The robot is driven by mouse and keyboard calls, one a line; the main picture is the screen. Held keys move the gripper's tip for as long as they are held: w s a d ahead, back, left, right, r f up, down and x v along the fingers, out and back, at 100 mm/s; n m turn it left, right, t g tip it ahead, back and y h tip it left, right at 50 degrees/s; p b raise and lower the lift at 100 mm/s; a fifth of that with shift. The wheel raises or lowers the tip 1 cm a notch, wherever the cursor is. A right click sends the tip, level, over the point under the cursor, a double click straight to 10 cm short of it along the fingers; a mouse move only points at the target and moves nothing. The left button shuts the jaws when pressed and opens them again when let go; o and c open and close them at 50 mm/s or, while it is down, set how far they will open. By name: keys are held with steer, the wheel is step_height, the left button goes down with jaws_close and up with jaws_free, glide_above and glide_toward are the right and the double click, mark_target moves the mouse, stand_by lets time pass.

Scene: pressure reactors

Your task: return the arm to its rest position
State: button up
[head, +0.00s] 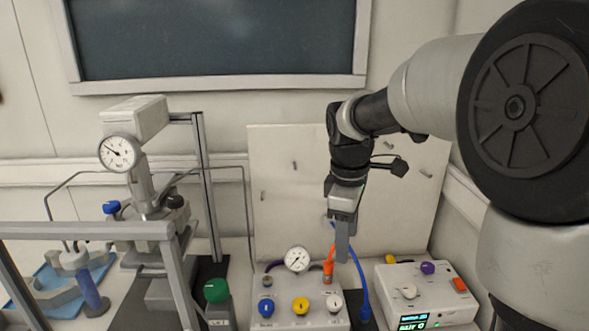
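My arm reaches in from the right of the head view and bends down near the middle. My gripper (343,247) points downward in front of a pale upright panel (285,195). It appears just above the right rear part of a white box with knobs and a dial (290,315). An orange connector (328,268) and a blue hose (362,285) show close beside the fingers. I cannot tell whether the fingers touch them. The fingers overlap from this side, so their opening is hidden. Nothing clearly shows held in them.
A reactor with a round gauge (118,152) stands at the left behind a grey metal frame (85,232). A green-capped bottle (217,291) stands left of the knob box. A second white box with a display (425,290) sits at the right. A dark board (220,38) hangs behind.

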steer(key=s+r+m+t+p, duration=0.1)
steer(key=s+r+m+t, duration=0.1)
steer(key=s+m, duration=0.4)
steer(key=s+r+m+t+p, duration=0.1)
steer(key=s+r+m, duration=0.4)
steer(key=s, duration=0.9)
steer(key=shift+s+m+t+y+p, duration=0.15)
steer(key=shift+m+t+y+p, duration=0.25)
steer(key=shift+m+t, duration=0.4)
